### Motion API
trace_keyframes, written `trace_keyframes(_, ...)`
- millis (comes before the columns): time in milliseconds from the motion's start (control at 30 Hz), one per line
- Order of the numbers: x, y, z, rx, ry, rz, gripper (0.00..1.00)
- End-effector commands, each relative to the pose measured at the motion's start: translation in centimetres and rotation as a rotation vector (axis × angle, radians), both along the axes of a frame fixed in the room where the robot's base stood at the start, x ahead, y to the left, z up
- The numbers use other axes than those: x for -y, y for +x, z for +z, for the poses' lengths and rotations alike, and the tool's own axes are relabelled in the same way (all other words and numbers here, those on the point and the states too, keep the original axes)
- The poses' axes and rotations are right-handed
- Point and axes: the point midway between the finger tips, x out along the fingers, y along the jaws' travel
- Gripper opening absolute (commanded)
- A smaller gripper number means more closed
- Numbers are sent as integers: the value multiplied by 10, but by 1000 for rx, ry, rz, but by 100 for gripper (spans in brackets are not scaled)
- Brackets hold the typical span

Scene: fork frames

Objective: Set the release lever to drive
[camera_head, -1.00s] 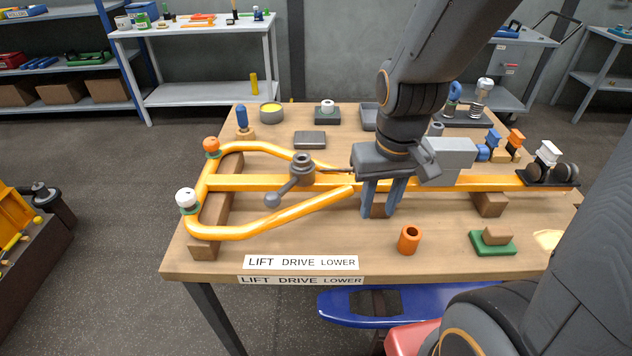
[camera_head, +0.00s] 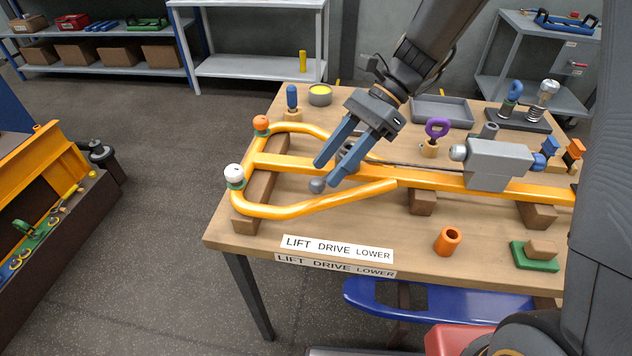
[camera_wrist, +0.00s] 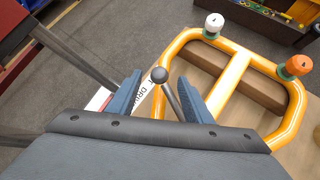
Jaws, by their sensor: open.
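The release lever is a grey rod with a ball knob (camera_head: 317,185), pivoted on the yellow handle frame (camera_head: 300,210) that lies across the wooden table. My gripper (camera_head: 327,175) is open, its blue fingers pointing down and left over the lever. The knob shows just by the fingertips. In the wrist view the lever knob (camera_wrist: 159,75) and rod stand between the two spread fingers (camera_wrist: 160,98), with no clear contact. The fingers partly hide the lever pivot in the head view. The LIFT DRIVE LOWER label (camera_head: 337,249) is on the table front.
A white knob (camera_head: 234,173) and an orange knob (camera_head: 261,123) top the handle's left end. A grey cylinder block (camera_head: 498,163) sits on the frame to the right. An orange cup (camera_head: 447,240) and a purple-ringed part (camera_head: 437,128) stand nearby. The table's front left is clear.

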Motion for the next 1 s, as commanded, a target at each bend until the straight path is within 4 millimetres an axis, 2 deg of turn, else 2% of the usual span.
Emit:
trace_keyframes(333,-27,-22,-33,1,-2,2,46)
trace_keyframes(733,-32,-25,-40,4,-2,4,46)
trace_keyframes(1000,-31,-25,-39,4,-2,4,0)
